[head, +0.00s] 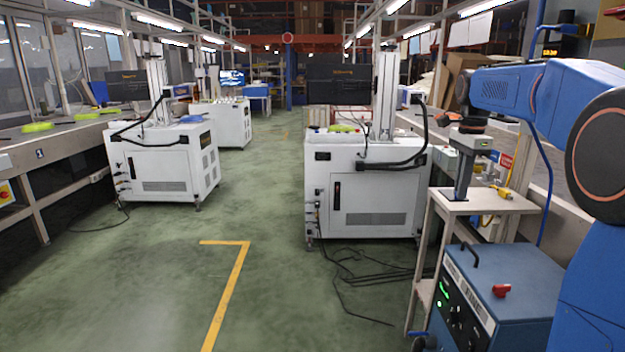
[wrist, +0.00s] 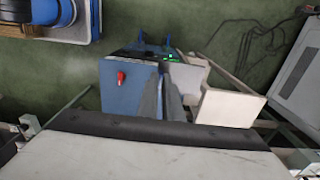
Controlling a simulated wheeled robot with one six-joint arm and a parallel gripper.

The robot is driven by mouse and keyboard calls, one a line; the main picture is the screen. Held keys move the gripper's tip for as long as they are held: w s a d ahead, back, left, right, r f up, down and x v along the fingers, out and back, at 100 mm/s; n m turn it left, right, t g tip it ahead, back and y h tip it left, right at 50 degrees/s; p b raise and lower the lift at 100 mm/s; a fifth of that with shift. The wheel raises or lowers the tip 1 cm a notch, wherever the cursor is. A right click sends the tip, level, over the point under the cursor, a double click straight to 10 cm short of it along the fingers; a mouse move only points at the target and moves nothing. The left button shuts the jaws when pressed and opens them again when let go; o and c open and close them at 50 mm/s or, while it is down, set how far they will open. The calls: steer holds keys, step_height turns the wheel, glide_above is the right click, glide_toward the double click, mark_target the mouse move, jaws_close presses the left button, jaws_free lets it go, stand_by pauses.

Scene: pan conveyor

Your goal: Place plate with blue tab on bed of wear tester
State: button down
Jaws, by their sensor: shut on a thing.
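My gripper (head: 463,102) is at the end of my blue arm, at the right of the head view. In the wrist view, two dark grey fingers (wrist: 160,88) stand close together. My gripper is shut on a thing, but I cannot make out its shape.
White machines (head: 375,190) stand further off.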

steer(key=w+a+f+n, duration=0.2)
steer(key=w+f+n, duration=0.2)
steer(key=f, duration=0.8)
steer(key=w+a+f+n, duration=0.2)
steer(key=w+f+n, duration=0.2)
steer(key=f, duration=0.9)
steer(key=w+a+f+n, duration=0.2)
steer(key=w+f+n, duration=0.25)
steer(key=f, duration=0.75)
steer(key=s+a+f+n, duration=0.2)
steer(key=s+f, duration=0.2)
steer(key=f, duration=0.9)
steer(key=s+a+f+n, duration=0.2)
steer(key=s+f+n, duration=0.1)
steer(key=f, duration=0.9)
steer(key=shift+s+a+f, duration=0.15)
steer(key=shift+s+f, duration=0.2)
steer(key=shift+s, duration=0.25)
steer(key=shift+s, duration=0.1)
